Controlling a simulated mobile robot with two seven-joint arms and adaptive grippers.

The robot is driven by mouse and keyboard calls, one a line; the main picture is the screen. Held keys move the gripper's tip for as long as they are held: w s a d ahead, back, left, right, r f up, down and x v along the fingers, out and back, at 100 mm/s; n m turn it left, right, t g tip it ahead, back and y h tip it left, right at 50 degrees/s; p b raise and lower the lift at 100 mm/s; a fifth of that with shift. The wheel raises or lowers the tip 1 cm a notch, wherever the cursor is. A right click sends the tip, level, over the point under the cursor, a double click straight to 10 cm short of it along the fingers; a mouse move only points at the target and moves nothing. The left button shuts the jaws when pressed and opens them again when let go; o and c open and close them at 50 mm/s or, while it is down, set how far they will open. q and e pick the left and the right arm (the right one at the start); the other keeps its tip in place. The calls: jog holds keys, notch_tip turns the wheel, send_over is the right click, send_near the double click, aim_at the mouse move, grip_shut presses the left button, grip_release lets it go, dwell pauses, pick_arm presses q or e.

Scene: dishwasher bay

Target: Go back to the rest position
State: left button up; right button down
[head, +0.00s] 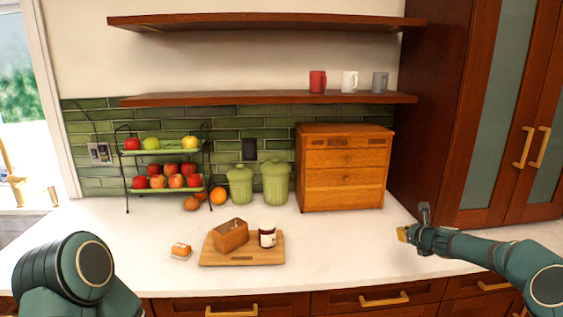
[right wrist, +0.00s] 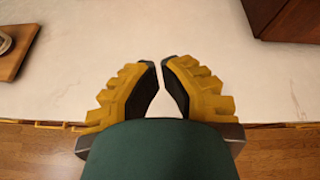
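My right gripper (head: 403,234) is over the right part of the white counter, below the tall cabinet. In the right wrist view its two yellow-and-black fingers (right wrist: 157,66) stand apart with a narrow gap. Only bare counter shows between them, so it is open and empty. My left arm (head: 75,275) shows at the lower left, bent. Its gripper is out of the picture.
A cutting board (head: 213,257) with a bread loaf (head: 230,236) and a jar (head: 267,235) lies mid-counter. Behind stand a fruit rack (head: 165,155), green canisters (head: 275,183) and a wooden drawer box (head: 343,172). Mugs (head: 349,82) stand on the lower shelf. Counter around my right gripper is clear.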

jog(key=s+a+f+n+g+y, duration=0.1)
jog(key=s+a+f+n+g, duration=0.25)
jog(key=a+f+n, duration=0.55)
jog(key=s+a+f+n+g, duration=0.3)
jog(key=s+a+f+n, duration=0.3)
jog(key=s+a+f, duration=0.55)
pick_arm(q)
jog(key=shift+w+f+b, duration=0.15)
jog(key=shift+f+b, duration=0.3)
jog(key=shift+f, duration=0.05)
jog(key=shift+w+f+b, duration=0.15)
jog(key=shift+f+b, duration=0.25)
jog(key=shift+f, duration=0.1)
pick_arm(e)
jog(key=s+a+f+n+g, duration=0.2)
jog(key=s+n, duration=0.6)
jog(key=s, duration=0.5)
jog(key=s+a+f+n+g+y, duration=0.1)
jog(key=s+a+f+n, duration=0.3)
jog(key=s, duration=1)
jog(key=a+n+g, duration=0.1)
jog(key=a+n, duration=0.2)
jog(key=n, duration=0.1)
jog(key=shift+f, duration=0.35)
jog(key=shift+s, duration=0.1)
